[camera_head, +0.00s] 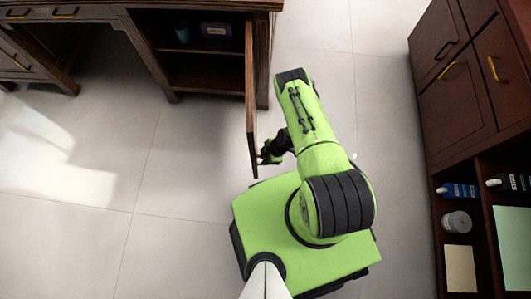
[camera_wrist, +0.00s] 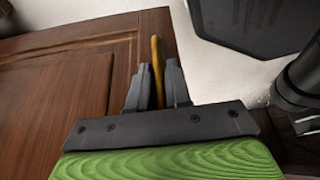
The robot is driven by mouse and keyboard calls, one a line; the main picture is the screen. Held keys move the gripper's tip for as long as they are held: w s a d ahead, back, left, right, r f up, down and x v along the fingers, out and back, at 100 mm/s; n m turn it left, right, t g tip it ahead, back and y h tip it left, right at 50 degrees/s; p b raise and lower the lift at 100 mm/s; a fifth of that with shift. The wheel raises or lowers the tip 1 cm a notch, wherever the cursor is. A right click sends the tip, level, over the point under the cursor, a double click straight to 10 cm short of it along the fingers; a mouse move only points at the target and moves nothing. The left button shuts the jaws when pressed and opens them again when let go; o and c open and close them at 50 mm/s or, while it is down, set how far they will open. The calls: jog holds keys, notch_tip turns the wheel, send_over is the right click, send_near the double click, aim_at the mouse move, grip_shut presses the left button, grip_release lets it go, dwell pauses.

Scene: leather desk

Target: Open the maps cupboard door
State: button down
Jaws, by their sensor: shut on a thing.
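The dark wood cupboard door (camera_head: 251,90) stands swung out from the desk, roughly square to its front, and shows almost edge-on in the head view. Its panelled face (camera_wrist: 60,100) fills the left of the wrist view. My gripper (camera_head: 263,157) is at the door's free edge, on its right side. In the wrist view, the fingers of my gripper (camera_wrist: 157,90) are closed around the slim brass handle (camera_wrist: 156,55). The lower part of the handle is hidden between the fingers. No label on the door is readable.
The open cupboard (camera_head: 195,72) holds a teal cup (camera_head: 182,33) and a purple box (camera_head: 216,30) on a shelf. A dark cabinet (camera_head: 455,95) with drawers and bottles stands at the right. Tiled floor (camera_head: 180,150) left of the door is clear.

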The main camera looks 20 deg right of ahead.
jog(key=c, duration=1.1)
grip_release()
jog(key=shift+c, duration=0.2)
jog(key=p+v, duration=0.6)
jog(key=v, duration=0.9)
jog(key=shift+r, duration=0.35)
jog(key=shift+d, duration=0.15)
